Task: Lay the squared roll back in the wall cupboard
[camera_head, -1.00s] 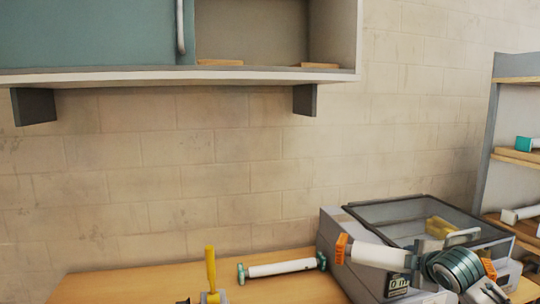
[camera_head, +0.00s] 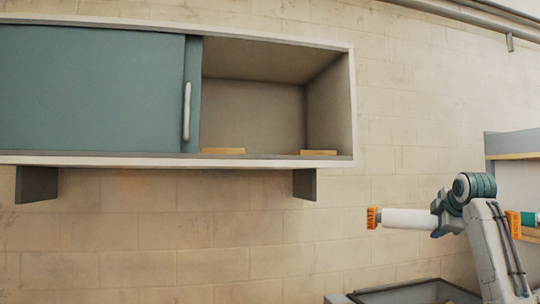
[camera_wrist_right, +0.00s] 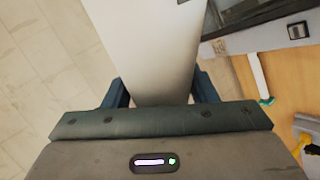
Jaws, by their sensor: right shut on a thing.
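The squared roll (camera_head: 405,219) is white with orange square ends. My right gripper (camera_head: 440,214) is shut around it near its middle and holds it up level in front of the wall, right of and lower than the cupboard. In the right wrist view the roll (camera_wrist_right: 150,45) passes between the fingers (camera_wrist_right: 160,92). The wall cupboard (camera_head: 345,100) has its right half open, with two wooden rests, a left one (camera_head: 222,150) and a right one (camera_head: 318,152), on its floor. A teal sliding door (camera_head: 90,90) covers the left half. My left gripper is out of view.
The laminator (camera_head: 425,292) stands below my right arm. A shelf unit (camera_head: 512,144) is at the right edge. In the wrist view, a white roll with green ends (camera_wrist_right: 260,80) lies on the table (camera_wrist_right: 285,95). The space before the cupboard opening is clear.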

